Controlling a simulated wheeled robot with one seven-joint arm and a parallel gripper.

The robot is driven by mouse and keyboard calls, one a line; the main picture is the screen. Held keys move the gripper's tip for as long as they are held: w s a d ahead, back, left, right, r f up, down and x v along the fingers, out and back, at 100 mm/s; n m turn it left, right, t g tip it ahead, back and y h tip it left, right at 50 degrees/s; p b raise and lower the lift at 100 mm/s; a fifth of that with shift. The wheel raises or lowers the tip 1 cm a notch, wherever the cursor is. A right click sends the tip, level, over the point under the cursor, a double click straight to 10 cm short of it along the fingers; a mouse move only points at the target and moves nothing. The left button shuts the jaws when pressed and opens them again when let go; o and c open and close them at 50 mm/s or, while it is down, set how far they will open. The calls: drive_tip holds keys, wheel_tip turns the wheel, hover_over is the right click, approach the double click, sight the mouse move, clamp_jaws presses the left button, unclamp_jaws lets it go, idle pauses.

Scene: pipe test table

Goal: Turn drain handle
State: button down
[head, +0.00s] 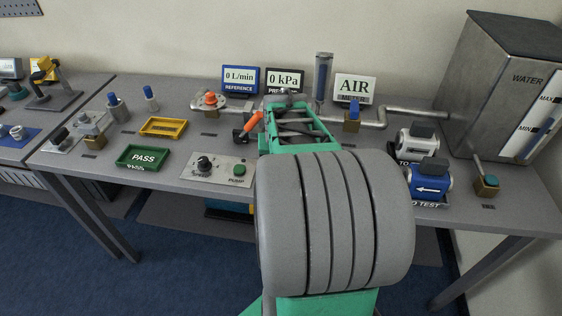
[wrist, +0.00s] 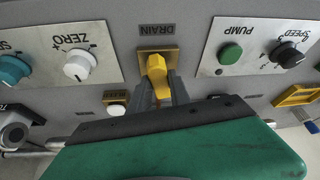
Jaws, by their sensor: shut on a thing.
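The yellow drain handle (wrist: 155,66) sits on a square brass-coloured base at the top middle of the wrist view, under the label "DRAIN" (wrist: 157,30), which reads upside down. My gripper (wrist: 163,90) is shut on the handle, with its grey fingers on either side of the yellow lever. In the head view my own arm hides the drain handle and the fingertips.
In the wrist view, the pump panel (wrist: 249,75) with a green button and black knob is at the right. The zero panel (wrist: 35,55) with teal and white knobs is at the left. A white bleed button (wrist: 116,109) is close to my gripper's left.

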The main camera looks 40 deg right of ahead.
drive_tip(key=shift+m+g, duration=0.4)
drive_tip(key=shift+m, duration=0.8)
drive_tip(key=shift+h, duration=0.4)
drive_tip(key=c, duration=1.2)
unclamp_jaws()
drive_tip(key=v, duration=0.7)
drive_tip(key=shift+r, duration=0.4)
